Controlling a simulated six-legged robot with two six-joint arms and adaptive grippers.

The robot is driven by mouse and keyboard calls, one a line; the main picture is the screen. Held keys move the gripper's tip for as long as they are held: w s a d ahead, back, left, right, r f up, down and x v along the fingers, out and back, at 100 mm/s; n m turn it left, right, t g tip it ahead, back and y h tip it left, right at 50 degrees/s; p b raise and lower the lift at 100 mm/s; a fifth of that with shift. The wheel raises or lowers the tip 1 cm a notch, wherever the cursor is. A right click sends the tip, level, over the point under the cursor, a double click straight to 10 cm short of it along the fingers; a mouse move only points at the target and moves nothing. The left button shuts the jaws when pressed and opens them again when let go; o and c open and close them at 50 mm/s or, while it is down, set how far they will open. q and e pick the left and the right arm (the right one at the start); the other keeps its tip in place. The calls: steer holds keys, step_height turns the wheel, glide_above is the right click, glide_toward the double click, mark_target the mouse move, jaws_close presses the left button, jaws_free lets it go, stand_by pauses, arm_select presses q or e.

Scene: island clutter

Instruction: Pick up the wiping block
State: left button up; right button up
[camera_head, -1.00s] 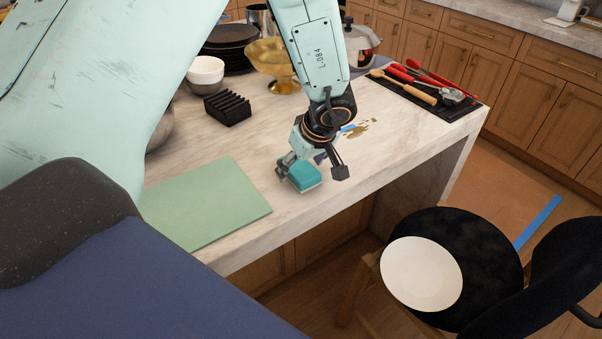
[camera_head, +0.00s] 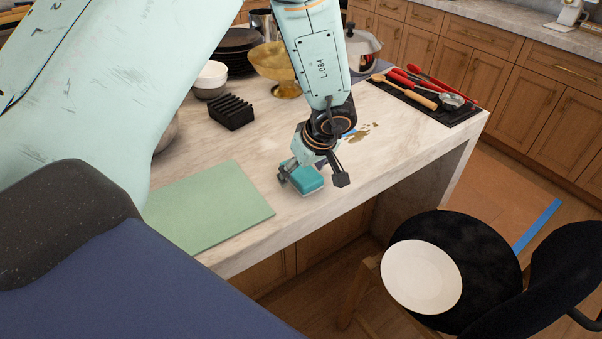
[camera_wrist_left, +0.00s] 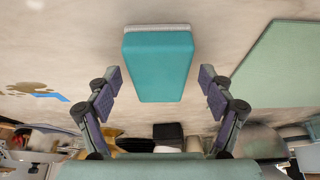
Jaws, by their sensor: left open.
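The wiping block (camera_head: 303,181) is a teal block with a pale layer along one side. It lies on the marble island top near the front edge. My left gripper (camera_head: 312,182) is over it in the head view, its fingers apart on either side of the block. In the left wrist view the block (camera_wrist_left: 157,66) sits centred between the open fingers of my left gripper (camera_wrist_left: 160,84), with a gap on each side. The block extends beyond the fingertips there. My right gripper is not in view.
A green board (camera_head: 207,207) lies left of the block. Behind are a black slotted rack (camera_head: 232,112), bowls (camera_head: 211,76) and a gold stand (camera_head: 273,62). Utensils lie on a dark mat (camera_head: 462,113) at right. A chair with a white plate (camera_head: 422,277) stands in front.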

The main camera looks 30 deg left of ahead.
mark_target(303, 171)
arm_select(q)
steer(key=shift+w+f, duration=0.1)
steer(key=shift+w, duration=0.05)
steer(key=shift+s, duration=0.2)
steer(key=c, duration=0.4)
steer(key=shift+w, duration=0.1)
steer(key=c, duration=0.9)
steer(key=shift+o, duration=0.2)
steer(key=shift+b, duration=0.65)
step_height(303, 171, up, 11)
steer(key=p, duration=0.4)
steer(key=shift+f, duration=0.2)
